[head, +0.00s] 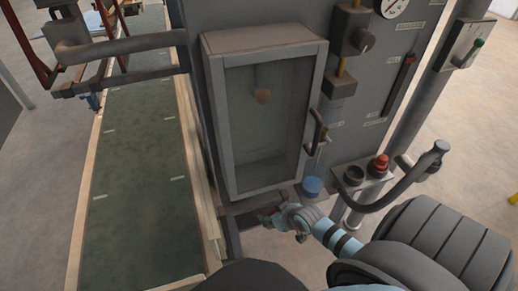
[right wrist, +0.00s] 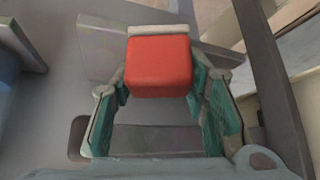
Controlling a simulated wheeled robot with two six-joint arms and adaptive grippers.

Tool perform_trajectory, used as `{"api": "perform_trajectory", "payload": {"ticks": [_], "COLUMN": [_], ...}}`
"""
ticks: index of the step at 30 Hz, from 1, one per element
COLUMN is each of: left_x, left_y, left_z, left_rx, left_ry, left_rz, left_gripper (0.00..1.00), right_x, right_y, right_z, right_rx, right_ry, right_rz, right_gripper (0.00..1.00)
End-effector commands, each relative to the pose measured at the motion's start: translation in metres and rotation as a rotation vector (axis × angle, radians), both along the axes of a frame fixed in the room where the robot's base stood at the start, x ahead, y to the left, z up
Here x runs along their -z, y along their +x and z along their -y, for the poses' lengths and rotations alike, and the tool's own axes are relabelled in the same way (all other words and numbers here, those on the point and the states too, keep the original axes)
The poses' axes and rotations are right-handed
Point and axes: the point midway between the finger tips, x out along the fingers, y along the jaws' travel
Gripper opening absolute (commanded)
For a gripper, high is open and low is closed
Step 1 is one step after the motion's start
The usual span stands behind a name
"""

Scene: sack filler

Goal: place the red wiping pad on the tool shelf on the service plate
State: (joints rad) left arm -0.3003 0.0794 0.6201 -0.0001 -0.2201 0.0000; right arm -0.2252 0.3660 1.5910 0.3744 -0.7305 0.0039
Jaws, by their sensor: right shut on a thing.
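The red wiping pad (right wrist: 158,66) is a block with rounded edges and a pale strip along its far side. My right gripper (right wrist: 158,85) is shut on it, with a teal-lined finger on each side. In the head view my right gripper (head: 272,216) is low in front of the cabinet, beside a dark ledge (head: 252,203); the pad is not clear there. A grey surface with a raised lighter plate (right wrist: 100,48) lies behind the pad in the wrist view; I cannot tell whether they touch. A small shelf (head: 362,186) on the machine is right of the gripper. My left gripper is out of view.
The glass-fronted cabinet door (head: 265,115) with its handle (head: 319,130) stands above the gripper. The shelf holds a red knob-like item (head: 379,164) and a dark cup (head: 353,175). A green conveyor (head: 135,170) runs at left.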

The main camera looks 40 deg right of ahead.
Motion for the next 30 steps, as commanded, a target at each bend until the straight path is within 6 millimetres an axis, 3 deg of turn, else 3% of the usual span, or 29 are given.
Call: {"api": "perform_trajectory", "payload": {"ticks": [12,23,24,27,30], "left_x": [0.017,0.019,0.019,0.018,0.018], "left_y": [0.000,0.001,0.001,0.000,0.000], "left_z": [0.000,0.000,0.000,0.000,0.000], "left_rx": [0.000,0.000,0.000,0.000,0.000], "left_ry": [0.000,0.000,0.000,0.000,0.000], "left_rz": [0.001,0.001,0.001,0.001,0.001], "left_gripper": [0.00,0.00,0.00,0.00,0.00], "right_x": [0.001,0.004,0.004,0.004,0.004], "right_y": [0.065,0.067,0.067,0.067,0.067], "right_z": [-0.002,-0.002,-0.002,-0.002,-0.002], "right_rx": [-0.001,-0.002,-0.002,-0.002,-0.002], "right_ry": [0.001,-0.001,-0.001,-0.001,-0.001], "right_rz": [0.003,0.001,0.001,0.001,0.001], "right_gripper": [0.00,0.00,0.46,0.61,0.61]}}
